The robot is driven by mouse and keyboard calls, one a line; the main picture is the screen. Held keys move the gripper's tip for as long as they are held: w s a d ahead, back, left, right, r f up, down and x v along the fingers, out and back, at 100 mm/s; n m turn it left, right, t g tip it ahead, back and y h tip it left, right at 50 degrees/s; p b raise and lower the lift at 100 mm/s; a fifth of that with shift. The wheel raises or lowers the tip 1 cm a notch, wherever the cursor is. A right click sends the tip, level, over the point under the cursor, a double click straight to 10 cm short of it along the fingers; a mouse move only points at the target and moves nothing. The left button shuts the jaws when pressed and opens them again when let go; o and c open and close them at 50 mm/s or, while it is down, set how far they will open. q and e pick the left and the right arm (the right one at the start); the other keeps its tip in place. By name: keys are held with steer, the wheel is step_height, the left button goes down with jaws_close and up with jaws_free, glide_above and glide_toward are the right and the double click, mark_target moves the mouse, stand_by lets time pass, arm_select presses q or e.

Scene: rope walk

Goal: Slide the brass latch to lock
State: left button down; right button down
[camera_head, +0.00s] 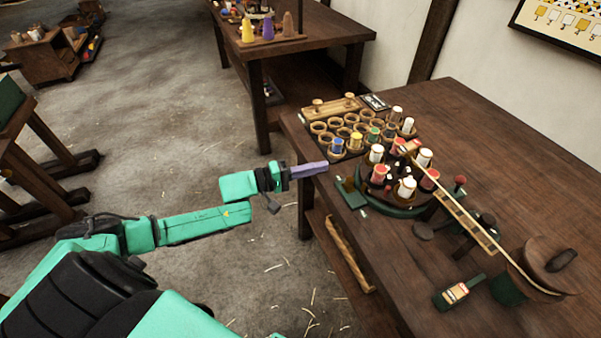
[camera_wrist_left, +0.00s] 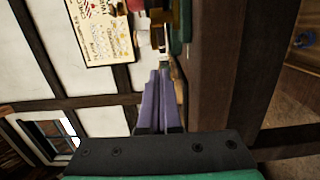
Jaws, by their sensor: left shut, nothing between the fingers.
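My left gripper (camera_head: 322,167) is shut and empty, its purple fingers close together near the left edge of the wooden table. In the left wrist view the two fingers (camera_wrist_left: 160,75) point towards a small yellowish piece on the table side. In the head view a dark green block (camera_head: 350,195) with a small brass-coloured part sits at the table edge, just right of and below the fingertips. I cannot tell whether this part is the brass latch, or its position. A gap seems to lie between the fingertips and the block. My right gripper is not in view.
A round green-edged stand (camera_head: 398,211) with several bobbins is right of the block. A wooden rack (camera_head: 325,141) of round cups stands behind. A long wooden strip (camera_head: 462,213) slants over the table (camera_head: 530,190).

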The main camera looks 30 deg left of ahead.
mark_target(349, 184)
arm_select(q)
steer(key=shift+x, duration=1.15)
steer(key=shift+s+d+p, duration=0.4)
steer(key=shift+d, duration=0.2)
steer(key=shift+s+d+p, duration=0.35)
steer(key=shift+d, duration=0.3)
steer(key=shift+s+d, duration=0.35)
steer(key=shift+d, duration=0.05)
steer(key=s+d+p, duration=0.2)
steer(key=d+p, duration=0.1)
steer(key=shift+s+d+r, duration=0.1)
steer(key=shift+s+r, duration=0.1)
steer(key=shift+s, duration=0.15)
steer(key=shift+s+d+f, duration=0.15)
steer(key=shift+d, duration=0.05)
steer(key=shift+f, duration=0.15)
steer(key=shift+a, duration=0.1)
